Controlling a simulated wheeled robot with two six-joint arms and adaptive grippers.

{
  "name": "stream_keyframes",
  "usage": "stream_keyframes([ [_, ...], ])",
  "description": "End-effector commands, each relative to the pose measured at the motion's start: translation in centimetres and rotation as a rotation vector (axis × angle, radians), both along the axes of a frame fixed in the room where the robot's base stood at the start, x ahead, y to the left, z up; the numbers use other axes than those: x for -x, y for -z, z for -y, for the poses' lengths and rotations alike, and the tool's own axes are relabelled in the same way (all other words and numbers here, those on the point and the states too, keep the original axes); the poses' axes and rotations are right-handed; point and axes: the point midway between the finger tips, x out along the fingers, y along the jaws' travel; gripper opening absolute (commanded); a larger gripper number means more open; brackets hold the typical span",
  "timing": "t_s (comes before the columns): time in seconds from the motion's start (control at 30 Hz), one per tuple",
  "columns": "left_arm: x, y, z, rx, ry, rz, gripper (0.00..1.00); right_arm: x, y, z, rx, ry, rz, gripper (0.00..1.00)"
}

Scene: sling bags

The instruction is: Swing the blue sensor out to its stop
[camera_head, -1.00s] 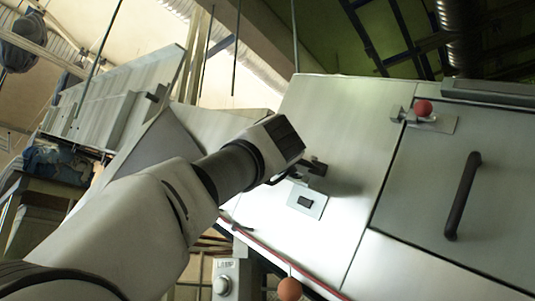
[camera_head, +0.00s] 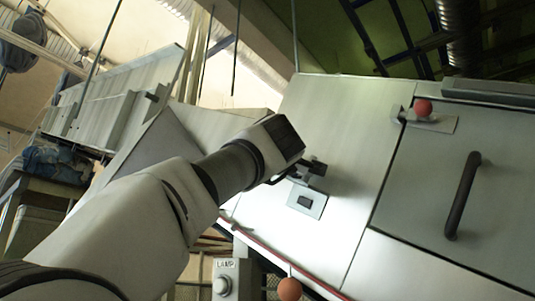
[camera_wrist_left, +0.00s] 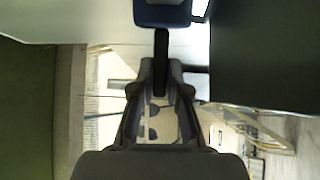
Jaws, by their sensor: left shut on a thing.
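The blue sensor (camera_wrist_left: 162,14) shows at the top of the left wrist view, a dark blue block with a pale upper part cut off by the frame. A black bar (camera_wrist_left: 161,45) runs from it down between my fingertips. My left gripper (camera_wrist_left: 161,72) is shut on this bar, just below the blue block. In the head view my left gripper (camera_head: 293,174) is at the pale metal panel, beside a small dark bracket (camera_head: 316,168). I cannot make out the blue sensor there; my own wrist may hide it. My right gripper is in neither view.
A red ball knob (camera_head: 423,107) sits on a latch above a door with a black handle (camera_head: 462,196), right of my gripper. A small plate with a dark switch (camera_head: 306,202) is just below it. An orange ball (camera_head: 289,289) and a lamp box (camera_head: 226,280) are lower.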

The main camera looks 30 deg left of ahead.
Motion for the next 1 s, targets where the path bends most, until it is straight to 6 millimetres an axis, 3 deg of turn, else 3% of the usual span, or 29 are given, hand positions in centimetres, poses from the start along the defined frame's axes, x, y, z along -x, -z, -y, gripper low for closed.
stream_keyframes([
  [0.13,0.5,-0.7,0.0,-0.006,0.0,0.013,0.0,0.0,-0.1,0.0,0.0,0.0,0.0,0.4],
  [0.17,0.5,-0.8,0.0,-0.006,0.0,0.013,0.25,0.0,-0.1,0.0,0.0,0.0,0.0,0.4],
  [0.2,0.5,-0.7,0.0,-0.006,0.0,0.013,0.39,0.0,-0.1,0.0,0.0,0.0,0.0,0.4],
  [0.57,0.3,-0.1,0.2,-0.003,0.004,0.003,0.4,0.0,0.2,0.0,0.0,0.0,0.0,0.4],
  [0.73,1.9,1.5,1.3,-0.002,0.003,0.006,0.4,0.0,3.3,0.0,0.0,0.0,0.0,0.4],
  [0.9,4.8,3.2,3.6,-0.001,0.005,0.004,0.4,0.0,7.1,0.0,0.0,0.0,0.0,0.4],
  [0.97,5.9,3.6,4.4,-0.002,0.004,0.003,0.4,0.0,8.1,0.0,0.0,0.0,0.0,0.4],
  [1.0,6.0,3.2,4.6,-0.002,0.005,-0.001,0.4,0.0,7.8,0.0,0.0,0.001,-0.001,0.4],
])
